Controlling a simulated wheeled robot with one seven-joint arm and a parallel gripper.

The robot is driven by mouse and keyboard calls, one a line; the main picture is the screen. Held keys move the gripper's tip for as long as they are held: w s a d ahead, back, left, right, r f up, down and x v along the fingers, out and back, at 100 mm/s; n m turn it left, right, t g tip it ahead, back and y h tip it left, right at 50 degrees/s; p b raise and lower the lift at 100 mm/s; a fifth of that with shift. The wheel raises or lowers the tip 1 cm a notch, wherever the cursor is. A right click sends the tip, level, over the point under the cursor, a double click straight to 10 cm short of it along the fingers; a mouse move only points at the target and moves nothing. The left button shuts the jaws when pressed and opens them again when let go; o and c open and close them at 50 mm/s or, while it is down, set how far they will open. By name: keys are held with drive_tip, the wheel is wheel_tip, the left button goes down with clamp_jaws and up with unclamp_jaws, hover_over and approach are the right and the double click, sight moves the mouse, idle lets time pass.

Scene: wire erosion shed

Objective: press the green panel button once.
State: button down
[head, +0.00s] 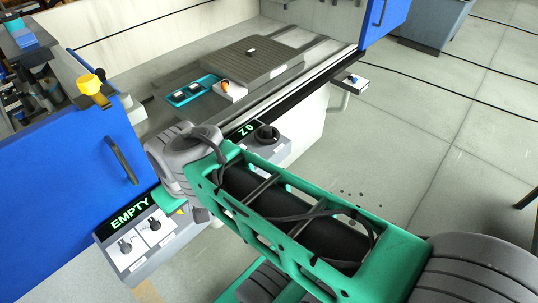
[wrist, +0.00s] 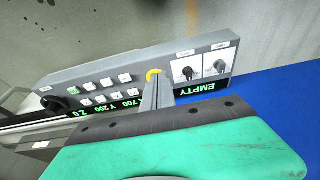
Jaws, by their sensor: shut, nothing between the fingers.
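The grey control panel (wrist: 140,68) crosses the wrist view, and in the head view (head: 160,245) my arm covers its middle. My gripper (wrist: 157,78) is shut and empty. Its fingers point at the panel, in front of a partly covered yellow piece (wrist: 153,75) and well to the right of the green button. Whether the fingertips touch the panel cannot be told.
Several white buttons (wrist: 106,82) lie between the green button and my fingers. Two knobs (wrist: 187,72) sit right of them. Green-lettered displays (head: 129,213) run along the panel. A blue door (head: 70,170) with a black handle and the machine bed (head: 250,60) are close by.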

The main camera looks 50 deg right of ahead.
drive_tip(key=w+d+f+n+t+y+p, duration=0.15)
drive_tip(key=w+d+n, duration=0.45)
drive_tip(key=w+d, duration=0.6)
drive_tip(key=s+d+f+n+t+p, duration=0.2)
drive_tip(key=d+n+t, duration=0.2)
drive_tip(key=d, duration=1.5)
drive_tip(key=shift+n, duration=0.7)
drive_tip(key=shift+s+d+f+y, duration=0.1)
drive_tip(key=shift+f+y, duration=0.1)
drive_tip(key=shift+y, duration=0.05)
wheel_tip(320, 180, down, 8)
drive_tip(key=b, duration=0.3)
drive_tip(key=shift+b, duration=0.3)
drive_tip(key=shift+f+b, duration=0.3)
drive_tip(key=shift+b, duration=0.1)
